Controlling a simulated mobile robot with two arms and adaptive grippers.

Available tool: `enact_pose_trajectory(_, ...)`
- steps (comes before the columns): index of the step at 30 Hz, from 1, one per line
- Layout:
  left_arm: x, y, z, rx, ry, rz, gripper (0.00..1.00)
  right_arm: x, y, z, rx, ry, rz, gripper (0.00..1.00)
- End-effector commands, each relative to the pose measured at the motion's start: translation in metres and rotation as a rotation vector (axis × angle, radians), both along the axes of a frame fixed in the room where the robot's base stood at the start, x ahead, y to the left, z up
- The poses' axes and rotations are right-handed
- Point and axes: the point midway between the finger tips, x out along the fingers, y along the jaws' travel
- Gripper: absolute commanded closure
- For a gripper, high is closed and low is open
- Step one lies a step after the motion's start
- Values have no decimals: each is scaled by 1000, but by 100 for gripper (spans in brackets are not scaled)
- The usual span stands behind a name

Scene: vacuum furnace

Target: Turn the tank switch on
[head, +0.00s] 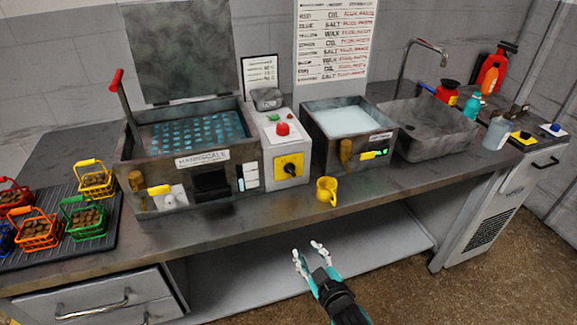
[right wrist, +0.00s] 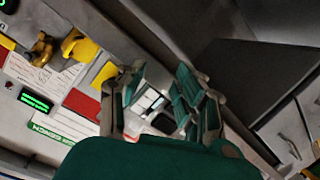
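A grey control box (head: 284,145) between the two tanks carries a black rotary switch (head: 291,169) on a yellow plate, with a red button above it. The smaller tank (head: 362,147) at the right has a yellow lever and a green-lit display (head: 384,152). Which control is the tank switch is not labelled legibly. My right gripper (head: 309,250) is open and empty, in front of and below the counter edge. It also shows open in the right wrist view (right wrist: 160,92). My left gripper is out of view.
A yellow mug (head: 327,190) stands at the counter's front edge below the box. Colored baskets (head: 84,217) sit on a dark mat at the left. A sink (head: 432,130) and bottles are at the right. The space before the counter is clear.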

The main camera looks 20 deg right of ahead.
Motion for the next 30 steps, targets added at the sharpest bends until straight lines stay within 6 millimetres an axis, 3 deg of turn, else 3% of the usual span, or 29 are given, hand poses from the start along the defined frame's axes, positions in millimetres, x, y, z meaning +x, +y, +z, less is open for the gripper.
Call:
enact_pose_trajectory(1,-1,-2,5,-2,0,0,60,4,-2,41,-13,-71,-4,66)
enact_pose_trajectory(3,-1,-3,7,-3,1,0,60,6,-4,79,-33,-142,-7,66)
enact_pose_trajectory(7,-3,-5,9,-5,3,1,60,7,-7,118,-51,-214,-12,66)
enact_pose_trajectory(14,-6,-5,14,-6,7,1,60,33,-6,126,-54,-231,-13,66)
enact_pose_trajectory(30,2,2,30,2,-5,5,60,147,-2,125,-52,-228,-13,66)
